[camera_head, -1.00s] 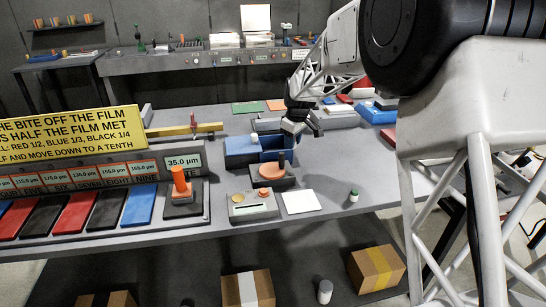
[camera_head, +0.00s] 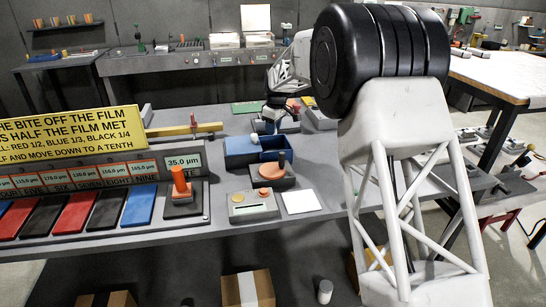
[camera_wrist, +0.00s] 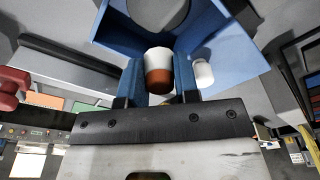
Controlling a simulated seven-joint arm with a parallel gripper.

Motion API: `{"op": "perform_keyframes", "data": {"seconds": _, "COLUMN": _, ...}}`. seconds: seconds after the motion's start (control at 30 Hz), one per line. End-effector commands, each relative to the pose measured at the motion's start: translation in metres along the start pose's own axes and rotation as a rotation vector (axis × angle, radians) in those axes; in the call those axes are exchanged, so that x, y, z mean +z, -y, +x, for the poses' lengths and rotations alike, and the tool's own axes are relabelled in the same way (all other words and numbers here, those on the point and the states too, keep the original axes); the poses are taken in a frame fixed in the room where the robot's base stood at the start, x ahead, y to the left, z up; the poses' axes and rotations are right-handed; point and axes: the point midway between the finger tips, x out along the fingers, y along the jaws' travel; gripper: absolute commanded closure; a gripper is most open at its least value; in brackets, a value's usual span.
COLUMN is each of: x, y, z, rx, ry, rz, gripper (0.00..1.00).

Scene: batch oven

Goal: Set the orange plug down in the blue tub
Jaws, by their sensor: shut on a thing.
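The blue tub (camera_head: 240,147) stands on the grey bench in the middle of the head view. Its blue walls (camera_wrist: 108,30) fill the top of the wrist view. My gripper (camera_head: 272,118) is at the tub's far side in the head view. In the wrist view, my gripper (camera_wrist: 159,85) is shut on the orange plug (camera_wrist: 158,78), which has a white end directed at the tub. I cannot tell its height over the tub. The plug cannot be made out in the head view. A white plug-like piece (camera_wrist: 203,73) shows beside the right finger.
A grey block with an orange disc (camera_head: 272,171) stands in front of the tub. A grey box with buttons (camera_head: 252,206) and a white square (camera_head: 300,202) lie nearer. An orange-topped post (camera_head: 181,184) and yellow sign (camera_head: 70,134) are to the left. My arm covers the bench's right side.

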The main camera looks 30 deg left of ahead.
Motion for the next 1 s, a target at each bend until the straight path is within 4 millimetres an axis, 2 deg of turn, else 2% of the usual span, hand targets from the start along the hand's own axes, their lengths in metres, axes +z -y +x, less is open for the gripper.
{"op": "perform_keyframes", "data": {"seconds": 0.37, "x": 0.0, "y": 0.0, "z": 0.002, "rx": 0.0, "ry": 0.0, "rz": 0.0, "gripper": 0.97}}
{"op": "perform_keyframes", "data": {"seconds": 0.47, "x": 0.001, "y": 0.0, "z": 0.01, "rx": -0.001, "ry": 0.001, "rz": 0.0, "gripper": 0.97}}
{"op": "perform_keyframes", "data": {"seconds": 0.8, "x": 0.006, "y": 0.0, "z": 0.053, "rx": 0.0, "ry": 0.0, "rz": 0.0, "gripper": 0.97}}
{"op": "perform_keyframes", "data": {"seconds": 1.0, "x": 0.007, "y": 0.0, "z": 0.062, "rx": 0.0, "ry": 0.0, "rz": 0.0, "gripper": 0.97}}
